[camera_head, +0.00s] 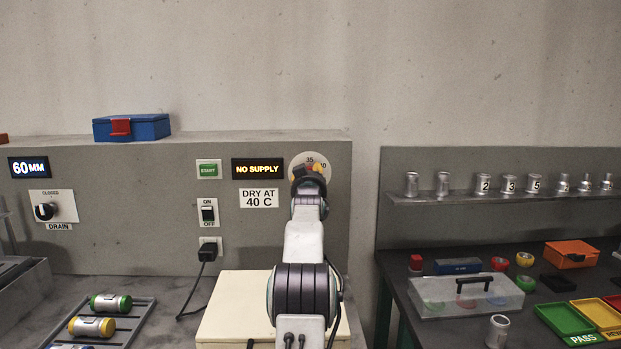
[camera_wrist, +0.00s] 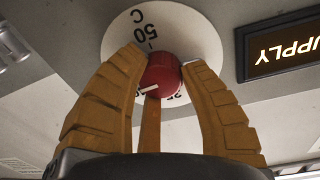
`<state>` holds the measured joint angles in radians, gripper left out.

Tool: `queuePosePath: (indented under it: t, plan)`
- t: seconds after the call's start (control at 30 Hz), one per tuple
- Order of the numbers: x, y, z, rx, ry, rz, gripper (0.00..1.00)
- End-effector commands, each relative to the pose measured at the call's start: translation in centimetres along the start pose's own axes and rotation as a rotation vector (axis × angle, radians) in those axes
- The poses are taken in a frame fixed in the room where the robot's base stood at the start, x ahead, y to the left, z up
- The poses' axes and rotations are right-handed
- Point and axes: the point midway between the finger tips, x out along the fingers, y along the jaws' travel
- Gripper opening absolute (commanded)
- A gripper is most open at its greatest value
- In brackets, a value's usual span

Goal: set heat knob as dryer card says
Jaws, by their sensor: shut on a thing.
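The red heat knob (camera_wrist: 161,78) sits on a round white dial (camera_wrist: 195,38) on the panel. My gripper (camera_wrist: 163,60) is shut on the knob, with a tan finger on either side. A white mark shows on the knob's lower left in the wrist view, where 50 and C are readable; the number it points to cannot be told. The dryer card (camera_head: 259,198) reads DRY AT 40 C.
A display (camera_head: 257,169) left of the dial reads NO SUPPLY. Further left are a green START button (camera_head: 208,170), an ON/OFF switch (camera_head: 208,212) and a plugged-in black plug (camera_head: 208,253). A cream box (camera_head: 232,305) lies below my arm.

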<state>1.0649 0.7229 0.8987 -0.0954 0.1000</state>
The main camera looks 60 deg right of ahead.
Motion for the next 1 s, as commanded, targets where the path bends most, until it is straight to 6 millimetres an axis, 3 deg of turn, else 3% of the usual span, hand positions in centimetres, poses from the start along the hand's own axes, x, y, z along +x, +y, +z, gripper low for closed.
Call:
queuePosePath:
  t: [0.03, 0.57, 0.6, 0.87, 1.0]
  plan:
    - [0.14, -0.18, 1.1, -0.011, -0.021, -0.002, 0.06]
    - [0.16, -0.19, 1.2, -0.035, -0.021, -0.002, 0.06]
    - [0.16, -0.19, 1.21, -0.035, -0.021, -0.002, 0.41]
    - [0.11, -0.14, 0.81, -0.034, -0.014, -0.002, 0.64]
    - [0.07, -0.08, 0.56, -0.034, -0.009, -0.001, 0.66]
